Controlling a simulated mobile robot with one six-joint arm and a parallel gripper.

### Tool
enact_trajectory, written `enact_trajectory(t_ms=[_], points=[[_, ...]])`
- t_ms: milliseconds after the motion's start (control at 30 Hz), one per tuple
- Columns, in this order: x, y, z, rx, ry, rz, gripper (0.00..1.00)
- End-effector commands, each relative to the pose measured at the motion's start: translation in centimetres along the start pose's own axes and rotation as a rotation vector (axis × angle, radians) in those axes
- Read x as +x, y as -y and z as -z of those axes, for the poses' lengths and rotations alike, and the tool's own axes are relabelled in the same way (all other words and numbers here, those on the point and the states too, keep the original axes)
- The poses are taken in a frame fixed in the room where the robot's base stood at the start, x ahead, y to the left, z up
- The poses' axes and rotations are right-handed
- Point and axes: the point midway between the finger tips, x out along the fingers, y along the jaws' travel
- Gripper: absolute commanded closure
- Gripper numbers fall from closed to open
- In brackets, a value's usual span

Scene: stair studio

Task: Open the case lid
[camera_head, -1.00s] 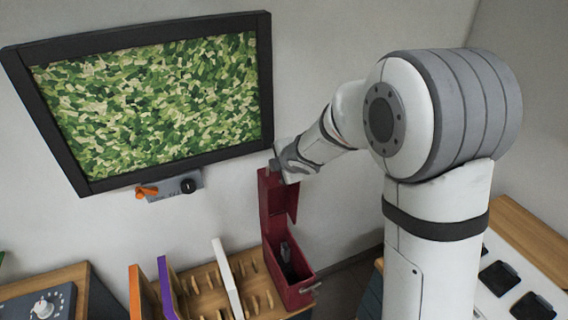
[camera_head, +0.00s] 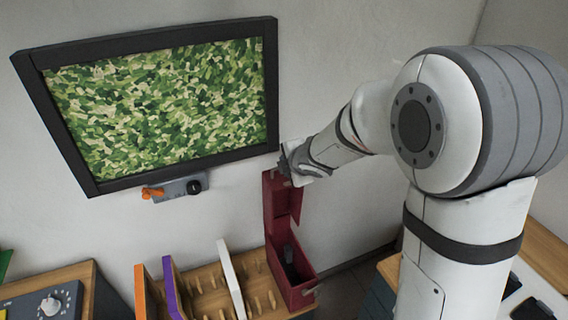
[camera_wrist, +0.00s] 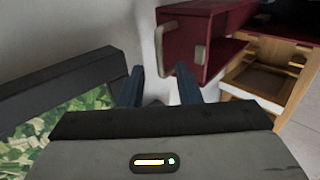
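The dark red case (camera_head: 306,284) stands on the wooden rack unit, lower centre of the head view. Its lid (camera_head: 278,212) stands upright at the back, so the case is open and a dark object (camera_head: 289,262) shows inside. My gripper (camera_head: 284,163) is at the lid's top edge in the head view. In the wrist view my gripper (camera_wrist: 158,75) has its two dark fingers apart with nothing clamped between them. The lid (camera_wrist: 195,35) and its pale handle (camera_wrist: 162,50) lie just beyond the fingertips; I cannot tell whether they touch.
A framed green picture (camera_head: 160,105) hangs on the wall left of my gripper. A grey wall box with an orange lever (camera_head: 153,193) is below it. Orange, purple and white panels (camera_head: 230,278) stand in the wooden rack (camera_head: 205,285) left of the case.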

Motion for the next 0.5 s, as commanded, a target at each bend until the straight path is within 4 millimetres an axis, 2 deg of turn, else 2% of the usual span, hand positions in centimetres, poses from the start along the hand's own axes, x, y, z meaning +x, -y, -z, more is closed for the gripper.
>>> enact_trajectory(t_ms=[33,200,500], points=[[-1.2,-0.3,0.0,0.001,0.000,-0.001,0.69],[-3.3,-0.2,0.0,0.001,-0.001,-0.001,0.69],[-3.9,0.0,0.0,0.001,0.000,0.000,0.69]])
